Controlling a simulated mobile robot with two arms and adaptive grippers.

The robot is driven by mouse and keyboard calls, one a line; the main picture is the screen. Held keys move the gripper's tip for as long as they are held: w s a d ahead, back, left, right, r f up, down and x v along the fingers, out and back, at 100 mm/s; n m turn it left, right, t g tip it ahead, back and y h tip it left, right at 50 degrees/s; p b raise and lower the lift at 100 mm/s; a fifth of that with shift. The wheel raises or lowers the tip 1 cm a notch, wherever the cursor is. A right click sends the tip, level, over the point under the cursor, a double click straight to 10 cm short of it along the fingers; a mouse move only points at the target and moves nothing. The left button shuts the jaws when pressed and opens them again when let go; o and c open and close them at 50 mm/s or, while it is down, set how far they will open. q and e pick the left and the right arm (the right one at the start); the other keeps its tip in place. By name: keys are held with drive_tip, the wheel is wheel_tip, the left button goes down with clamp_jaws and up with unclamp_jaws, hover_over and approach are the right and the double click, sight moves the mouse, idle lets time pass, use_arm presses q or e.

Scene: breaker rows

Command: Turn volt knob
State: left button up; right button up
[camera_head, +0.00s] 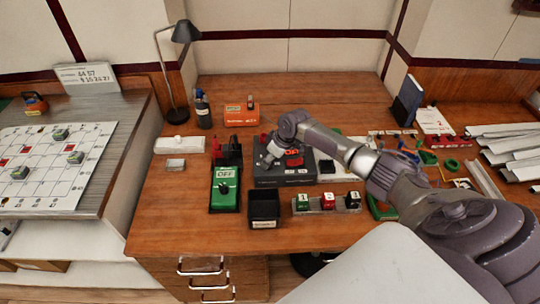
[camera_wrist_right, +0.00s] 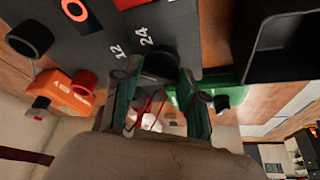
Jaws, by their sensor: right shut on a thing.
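The dark grey power unit (camera_head: 268,180) stands mid-desk and has a red display (camera_head: 292,153). In the right wrist view its face (camera_wrist_right: 205,25) carries the marks 12 and 24. The black volt knob (camera_wrist_right: 160,64) sits beside these marks, between the fingers of my right gripper (camera_wrist_right: 155,80). The gripper is shut on the knob, with one finger on each side. In the head view my right gripper (camera_head: 268,154) reaches down at the unit's left part, and the knob is hidden there. My left gripper is not in view.
A black bin (camera_head: 264,222) and a row of coloured blocks (camera_head: 328,203) stand in front.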

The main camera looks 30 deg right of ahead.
drive_tip(key=m+p, duration=0.1)
drive_tip(key=m+h+p, duration=0.1)
drive_tip(key=m+p, duration=0.2)
drive_tip(key=p, duration=0.1)
drive_tip(key=shift+a+r+h, duration=0.2)
drive_tip(key=shift+r+h, duration=0.1)
drive_tip(key=m+h+p, duration=0.1)
drive_tip(key=m, duration=0.1)
drive_tip(key=shift+f+m+p, duration=0.1)
drive_tip(key=shift+m+p, duration=0.2)
drive_tip(key=shift+p, duration=0.05)
drive_tip(key=shift+f+m+h+p, duration=0.1)
drive_tip(key=shift+m+h+p, duration=0.2)
drive_tip(key=shift+m+p, duration=0.45)
drive_tip(key=shift+m, duration=0.35)
drive_tip(key=o, duration=1.1)
drive_tip(key=shift+o, duration=0.2)
drive_tip(key=v, duration=1.2)
drive_tip(key=shift+s, duration=0.15)
